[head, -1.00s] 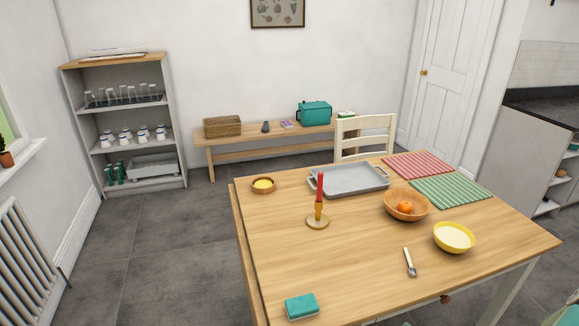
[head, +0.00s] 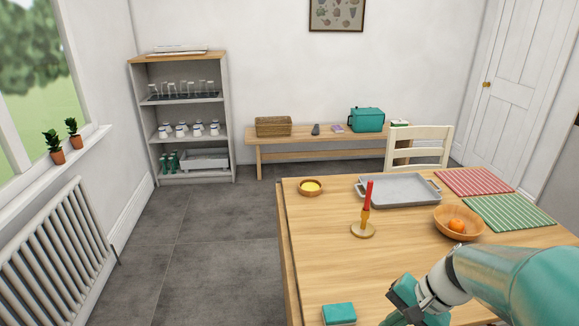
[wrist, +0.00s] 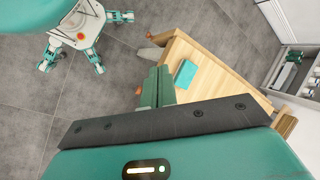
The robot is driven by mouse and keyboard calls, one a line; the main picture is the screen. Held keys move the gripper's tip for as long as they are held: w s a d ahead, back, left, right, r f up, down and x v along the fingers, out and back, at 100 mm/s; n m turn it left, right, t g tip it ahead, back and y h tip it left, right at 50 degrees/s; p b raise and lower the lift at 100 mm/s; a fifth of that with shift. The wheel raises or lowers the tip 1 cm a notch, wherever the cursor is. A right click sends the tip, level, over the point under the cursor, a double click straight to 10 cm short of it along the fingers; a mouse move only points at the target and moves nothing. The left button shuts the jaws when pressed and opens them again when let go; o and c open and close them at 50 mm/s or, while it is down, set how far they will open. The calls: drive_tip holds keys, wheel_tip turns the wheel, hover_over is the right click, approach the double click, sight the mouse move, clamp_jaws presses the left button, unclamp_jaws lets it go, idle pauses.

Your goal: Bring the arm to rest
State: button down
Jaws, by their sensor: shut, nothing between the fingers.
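My gripper (wrist: 157,72) shows in the wrist view with its two teal fingers together and nothing between them. It is over the near left end of the wooden table (head: 320,245), apart from the teal sponge (wrist: 185,73). In the head view my arm reaches in from the lower right, above the table, and the fingertips are hard to make out. The sponge (head: 339,313) lies near the table's front left corner, left of my gripper.
A glassware shelf (head: 140,120) and bench (head: 275,140) stand behind. Floor left of the table is clear.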

drive_tip(key=s+a+r+n+t+h, duration=0.2)
drive_tip(key=s+r+n, duration=0.1)
drive_tip(key=r, duration=0.3)
drive_tip(key=s+a+r+n+t+h, duration=0.2)
drive_tip(key=s+r+n+h, duration=0.1)
drive_tip(key=r+n, duration=0.2)
drive_tip(key=shift+s+a+r+t, duration=0.15)
drive_tip(key=shift+a+r+t, duration=0.15)
drive_tip(key=shift+r, duration=0.1)
